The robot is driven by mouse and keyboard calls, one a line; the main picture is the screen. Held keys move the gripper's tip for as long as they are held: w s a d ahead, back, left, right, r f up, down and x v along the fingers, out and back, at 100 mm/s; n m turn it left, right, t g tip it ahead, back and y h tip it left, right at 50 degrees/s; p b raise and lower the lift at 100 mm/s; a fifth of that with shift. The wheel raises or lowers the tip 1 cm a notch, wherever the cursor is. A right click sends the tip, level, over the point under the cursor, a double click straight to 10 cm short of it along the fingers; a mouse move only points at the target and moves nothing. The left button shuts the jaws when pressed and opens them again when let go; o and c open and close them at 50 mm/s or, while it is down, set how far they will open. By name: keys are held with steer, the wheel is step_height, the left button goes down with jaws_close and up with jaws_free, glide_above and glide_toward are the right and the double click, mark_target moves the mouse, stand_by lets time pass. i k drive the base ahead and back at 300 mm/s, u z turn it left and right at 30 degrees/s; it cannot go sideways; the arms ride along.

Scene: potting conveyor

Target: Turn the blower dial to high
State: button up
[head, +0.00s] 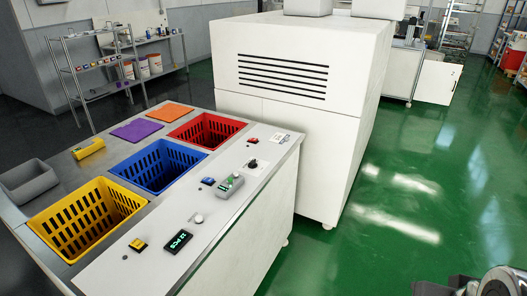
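A small black dial (253,164) stands on the white control panel (170,268) of the bin station, near its far right end, beside a small marking. It is too small to read its setting, and no label naming the blower is legible. Part of my arm shows at the bottom right corner, far from the dial. My gripper's fingers are not visible, and nothing touches the dial.
The panel also has a red button (252,140), a blue button (208,181), a green-grey device (229,184), a pale knob (198,218), a display (178,241) and a yellow button (138,244). A large white cabinet (275,130) stands behind. Green floor (400,190) is clear at right.

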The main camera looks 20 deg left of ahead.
mark_target(253, 165)
steer(key=u, duration=0.05)
steer(key=i, duration=3.05)
steer(key=u, duration=2.2)
